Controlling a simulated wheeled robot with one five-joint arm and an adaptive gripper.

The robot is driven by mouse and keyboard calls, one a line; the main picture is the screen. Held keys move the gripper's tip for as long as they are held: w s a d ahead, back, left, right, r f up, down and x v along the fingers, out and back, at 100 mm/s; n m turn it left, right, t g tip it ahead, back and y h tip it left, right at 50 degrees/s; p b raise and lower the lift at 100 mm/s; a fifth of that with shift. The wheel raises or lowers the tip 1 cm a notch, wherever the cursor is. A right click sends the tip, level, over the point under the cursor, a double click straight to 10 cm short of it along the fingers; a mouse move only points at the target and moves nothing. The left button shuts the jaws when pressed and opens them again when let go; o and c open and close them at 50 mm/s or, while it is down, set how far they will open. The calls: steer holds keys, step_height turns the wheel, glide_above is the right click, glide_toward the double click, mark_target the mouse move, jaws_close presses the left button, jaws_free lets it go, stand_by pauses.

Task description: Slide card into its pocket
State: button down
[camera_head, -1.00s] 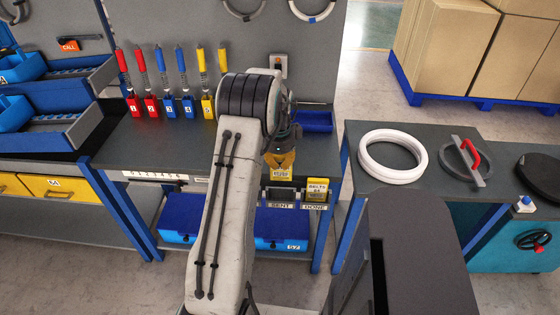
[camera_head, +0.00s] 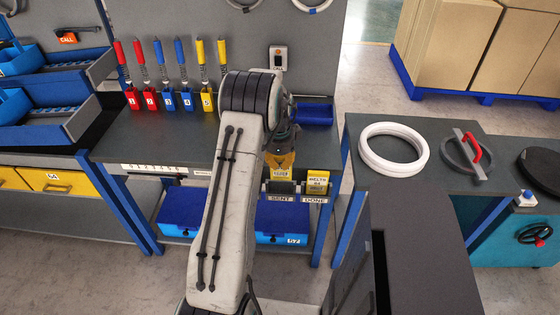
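A yellow card (camera_head: 280,171) with a white label hangs below my gripper (camera_head: 282,155), above the front edge of the bench. My gripper appears shut on the card's upper part, though my arm hides much of it and the fingertips are small. The dark pocket marked SENT (camera_head: 281,188) is directly below the card. The card's lower edge is close to the pocket's mouth; I cannot tell whether it has entered. Another yellow card (camera_head: 317,183), marked BELTS, stands in the DONE pocket (camera_head: 316,199) to the right.
Several numbered red, blue and yellow levers (camera_head: 168,98) stand on the bench (camera_head: 150,140) to the left. Blue boxes (camera_head: 185,208) sit below. A right-hand table (camera_head: 385,200) bears a white ring (camera_head: 393,148).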

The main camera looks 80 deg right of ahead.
steer(key=shift+f+b, duration=2.75)
steer(key=shift+f, duration=0.25)
steer(key=c, duration=1.3)
jaws_free()
steer(key=shift+o, duration=0.2)
steer(key=shift+r, duration=0.1)
step_height(320, 180, up, 12)
steer(key=a+f, duration=0.1)
step_height(320, 180, up, 8)
steer(key=p, duration=0.6)
glide_above(280, 178)
steer(key=a, duration=0.1)
steer(key=shift+a+f, duration=0.1)
steer(key=shift+a, duration=0.1)
